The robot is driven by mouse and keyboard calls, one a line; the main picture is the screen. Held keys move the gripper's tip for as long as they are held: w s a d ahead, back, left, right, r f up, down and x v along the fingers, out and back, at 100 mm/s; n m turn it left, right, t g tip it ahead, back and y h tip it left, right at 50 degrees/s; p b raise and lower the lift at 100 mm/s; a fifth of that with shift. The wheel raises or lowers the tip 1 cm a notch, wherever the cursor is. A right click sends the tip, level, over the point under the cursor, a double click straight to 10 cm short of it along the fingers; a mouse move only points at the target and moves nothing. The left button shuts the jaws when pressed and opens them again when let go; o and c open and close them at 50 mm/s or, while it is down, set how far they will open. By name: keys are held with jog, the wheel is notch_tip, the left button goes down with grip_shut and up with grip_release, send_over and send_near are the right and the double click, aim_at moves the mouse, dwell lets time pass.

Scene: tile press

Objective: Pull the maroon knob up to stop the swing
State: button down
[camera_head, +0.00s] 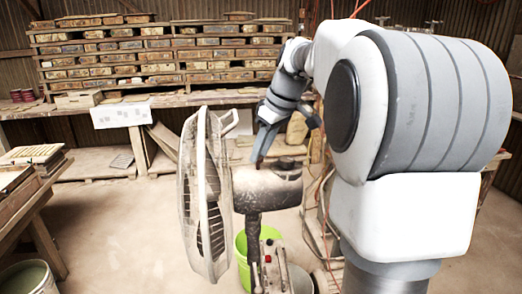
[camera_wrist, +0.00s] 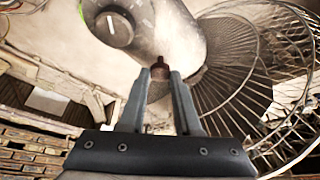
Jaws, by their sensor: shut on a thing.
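The maroon knob (camera_wrist: 160,67) shows in the wrist view as a small dark reddish-brown piece at the fan's motor housing. My gripper (camera_wrist: 162,78) is shut on it, with one grey finger on each side. In the head view my gripper (camera_head: 258,162) points down onto the top of the dusty motor housing (camera_head: 270,188); the knob is too small and covered to make out there. The standing fan's round wire cage (camera_head: 205,190) is to the left of the housing and faces left. The housing also shows in the wrist view (camera_wrist: 175,32), with a round dial (camera_wrist: 115,29).
A lime green bucket (camera_head: 242,258) stands behind the fan's post (camera_head: 253,240). Shelves of tile moulds (camera_head: 160,55) line the back wall. A workbench (camera_head: 25,190) is at the left, with floor clear between it and the fan. Reddish cables hang right of the fan.

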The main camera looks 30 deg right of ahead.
jog(key=shift+r, duration=0.2)
jog(key=c, duration=0.6)
grip_release()
jog(key=shift+f, duration=0.1)
jog(key=p+v, duration=0.2)
jog(key=v, duration=1.5)
jog(key=shift+s, duration=0.1)
